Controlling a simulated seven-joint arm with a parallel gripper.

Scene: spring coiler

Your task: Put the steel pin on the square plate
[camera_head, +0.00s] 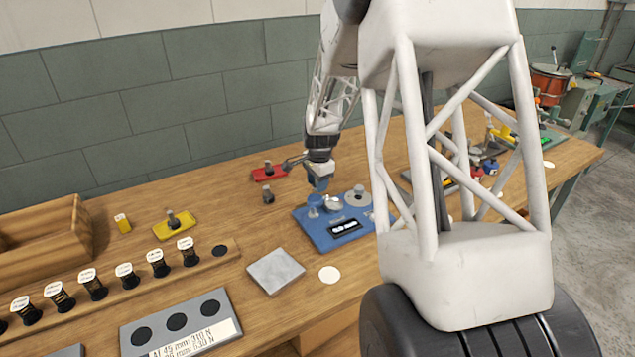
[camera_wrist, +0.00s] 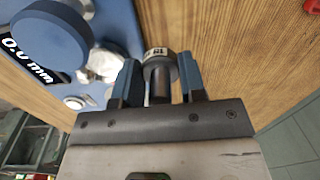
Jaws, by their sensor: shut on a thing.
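The steel pin (camera_wrist: 160,70) is grey, with a wide round head bearing a small white label and a narrower dark shank. My gripper (camera_wrist: 159,84) is shut on it, one blue finger on each side. In the head view, my gripper (camera_head: 319,183) is above the back of the blue device; the pin is hard to make out there. The square plate (camera_head: 275,271) is flat, pale grey and bare, on the table in front of the blue device and to its left.
The blue device (camera_head: 345,234) has a display and round knobs. A white disc (camera_head: 329,274) lies beside the square plate. A loose grey pin (camera_head: 268,195), a red holder (camera_head: 270,173) and a yellow holder (camera_head: 176,225) stand behind. A wooden rack (camera_head: 135,290) holds several labelled springs.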

